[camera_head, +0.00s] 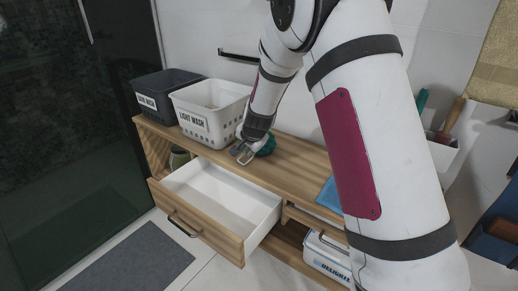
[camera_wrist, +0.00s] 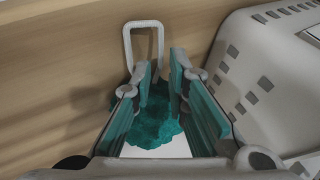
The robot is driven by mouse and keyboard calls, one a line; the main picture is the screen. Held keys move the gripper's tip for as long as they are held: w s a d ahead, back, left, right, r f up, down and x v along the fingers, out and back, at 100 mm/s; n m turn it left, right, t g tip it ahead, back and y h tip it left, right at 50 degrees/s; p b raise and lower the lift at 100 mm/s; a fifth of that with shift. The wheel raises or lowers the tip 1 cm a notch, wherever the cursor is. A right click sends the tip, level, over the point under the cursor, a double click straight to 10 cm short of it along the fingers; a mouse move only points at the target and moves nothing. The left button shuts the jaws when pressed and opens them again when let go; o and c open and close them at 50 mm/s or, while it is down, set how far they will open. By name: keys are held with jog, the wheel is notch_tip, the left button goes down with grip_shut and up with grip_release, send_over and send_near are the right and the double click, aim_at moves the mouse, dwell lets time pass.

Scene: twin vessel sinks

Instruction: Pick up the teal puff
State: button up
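The teal puff (camera_head: 267,146) lies on the wooden cabinet top beside the white basket, partly behind my gripper (camera_head: 244,154) in the head view. In the wrist view the teal puff (camera_wrist: 158,118) shows between and behind the two fingers, with edges showing outside both. A pale loop (camera_wrist: 144,27) at its far end lies on the wood. My gripper (camera_wrist: 162,66) is open, with a gap between its teal-padded fingers, over the puff. I cannot tell whether the fingers touch it.
The white basket (camera_wrist: 270,75), labelled light wash, stands close to my gripper; a dark basket (camera_head: 150,92) is left of it. An open drawer (camera_head: 225,195) juts out below. A blue cloth (camera_head: 330,196) lies on the top to the right, with bare wood between.

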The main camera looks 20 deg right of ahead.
jog(key=shift+x, duration=1)
grip_shut()
jog(key=shift+r, duration=0.15)
